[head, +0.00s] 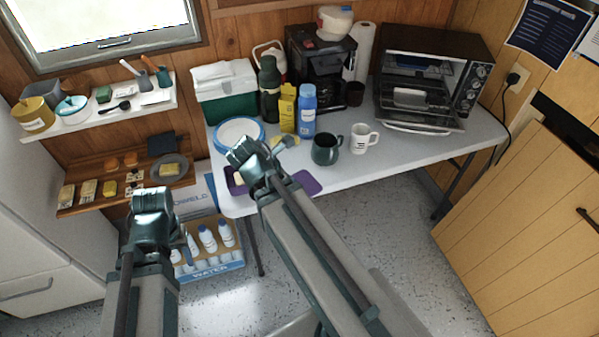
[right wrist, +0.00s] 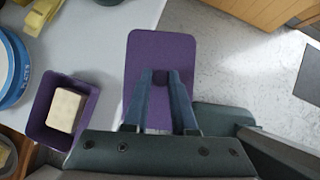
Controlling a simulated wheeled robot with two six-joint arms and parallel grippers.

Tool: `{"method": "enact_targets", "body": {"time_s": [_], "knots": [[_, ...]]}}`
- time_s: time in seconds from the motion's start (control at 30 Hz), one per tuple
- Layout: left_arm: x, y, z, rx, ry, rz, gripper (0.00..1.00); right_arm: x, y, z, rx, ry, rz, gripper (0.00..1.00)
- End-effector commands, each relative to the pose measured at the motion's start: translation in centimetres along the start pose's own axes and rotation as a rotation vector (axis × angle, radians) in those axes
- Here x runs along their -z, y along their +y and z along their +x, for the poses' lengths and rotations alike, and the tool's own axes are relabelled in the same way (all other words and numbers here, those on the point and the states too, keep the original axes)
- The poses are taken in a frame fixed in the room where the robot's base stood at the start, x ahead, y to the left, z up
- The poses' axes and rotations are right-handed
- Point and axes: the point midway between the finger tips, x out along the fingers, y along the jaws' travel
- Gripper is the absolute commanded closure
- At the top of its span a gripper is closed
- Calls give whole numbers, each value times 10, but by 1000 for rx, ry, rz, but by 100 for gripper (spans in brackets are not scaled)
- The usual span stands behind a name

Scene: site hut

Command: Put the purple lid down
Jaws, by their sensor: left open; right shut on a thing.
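The purple lid (right wrist: 160,45) is a flat rounded rectangle with a small knob. My right gripper (right wrist: 160,78) is shut on that knob in the right wrist view. The lid (head: 308,182) also shows beside my right arm in the head view, by the table's front edge. I cannot tell whether it touches the table. An open purple box (right wrist: 87,122) with a cream block (right wrist: 66,110) in it stands left of the lid. My right gripper (head: 256,162) hides much of the box in the head view. My left gripper (head: 152,208) is open and empty, left of the table.
The white table (head: 400,150) holds blue-rimmed plates (head: 238,133), a yellow carton (head: 287,108), a blue bottle (head: 306,110), a dark mug (head: 326,150), a white mug (head: 363,138) and a toaster oven (head: 420,85). The table's right front is clear. A wooden shelf (head: 120,190) is at left.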

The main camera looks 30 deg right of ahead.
Motion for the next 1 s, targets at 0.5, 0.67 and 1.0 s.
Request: {"method": "enact_targets", "body": {"time_s": [0.5, 0.67, 1.0], "knots": [[0, 0, -1, 0, 0, 0, 50, -60, 120, 37, -47, 1, -73, 100], [0, 0, -1, 0, 0, 0, 50, -64, 125, 40, -51, 0, -79, 100], [2, 3, 30, 0, 0, 0, 50, -47, 124, 66, -51, 0, -80, 100]]}}
